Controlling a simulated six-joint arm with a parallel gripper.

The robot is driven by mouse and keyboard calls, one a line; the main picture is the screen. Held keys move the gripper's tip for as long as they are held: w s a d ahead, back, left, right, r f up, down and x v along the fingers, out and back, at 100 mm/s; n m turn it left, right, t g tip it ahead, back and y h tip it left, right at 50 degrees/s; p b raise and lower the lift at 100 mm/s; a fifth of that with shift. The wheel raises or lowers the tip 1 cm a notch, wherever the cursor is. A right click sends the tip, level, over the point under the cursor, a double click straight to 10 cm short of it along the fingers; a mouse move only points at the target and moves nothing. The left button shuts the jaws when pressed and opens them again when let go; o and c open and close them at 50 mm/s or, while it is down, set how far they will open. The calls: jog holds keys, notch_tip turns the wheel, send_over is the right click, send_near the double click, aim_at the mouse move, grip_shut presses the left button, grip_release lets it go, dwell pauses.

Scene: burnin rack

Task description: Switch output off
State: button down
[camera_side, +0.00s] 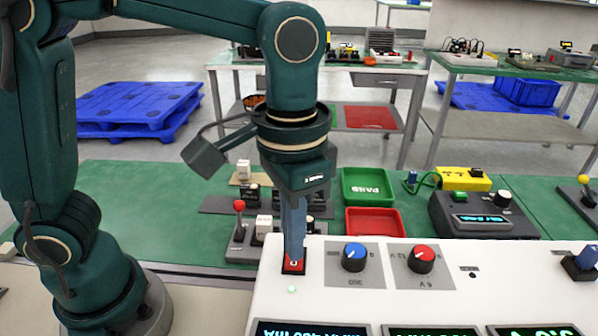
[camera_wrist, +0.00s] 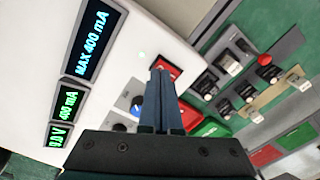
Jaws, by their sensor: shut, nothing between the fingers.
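A white power supply panel (camera_side: 400,290) stands at the front right. A red rocker switch (camera_side: 293,266) marked with a 0 sits at its left part, and a small pale green light (camera_side: 292,289) shows beside it. My gripper (camera_side: 296,250) is shut and points down, its tips at the red switch, touching or just above it. In the wrist view the shut fingers (camera_wrist: 160,72) cover part of the red switch (camera_wrist: 172,70).
A blue knob (camera_side: 355,257) and a red knob (camera_side: 421,259) stand right of the switch. Green (camera_side: 367,186) and red (camera_side: 374,222) bins and a dark meter box (camera_side: 485,213) lie behind the panel.

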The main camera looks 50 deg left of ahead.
jog(key=shift+f, duration=0.9)
dwell(0.5)
jog(key=shift+r, duration=3.5)
jog(key=s+a+r+n+t, duration=0.2)
jog(key=s+a+n+t, duration=0.1)
jog(key=a, duration=0.5)
jog(key=s+a+f+t, duration=0.2)
jog(key=a+f, duration=0.1)
jog(key=f, duration=0.3)
jog(key=shift+a+t, duration=0.15)
jog(key=shift+t, duration=0.15)
